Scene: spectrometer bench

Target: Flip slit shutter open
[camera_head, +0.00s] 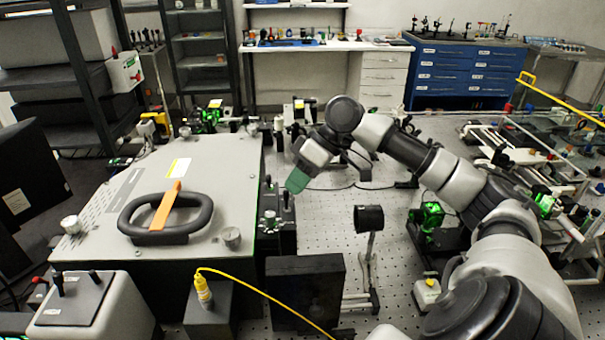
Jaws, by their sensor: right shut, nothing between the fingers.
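A small black unit (276,240) with short upright posts stands against the right side of the large grey spectrometer box (225,165). It looks like the slit assembly. A thin dark lever (286,200) sticks up from it, but I cannot tell whether the shutter is open or closed. My right gripper (295,183) has green fingers, points down and left, and is shut and empty. Its tips are right by the top of the lever; I cannot tell whether they touch it. My left gripper is not in view.
A yellow cable (262,292) runs from a yellow connector (203,290) across the front. Bare perforated bench (335,225) lies right of the black unit.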

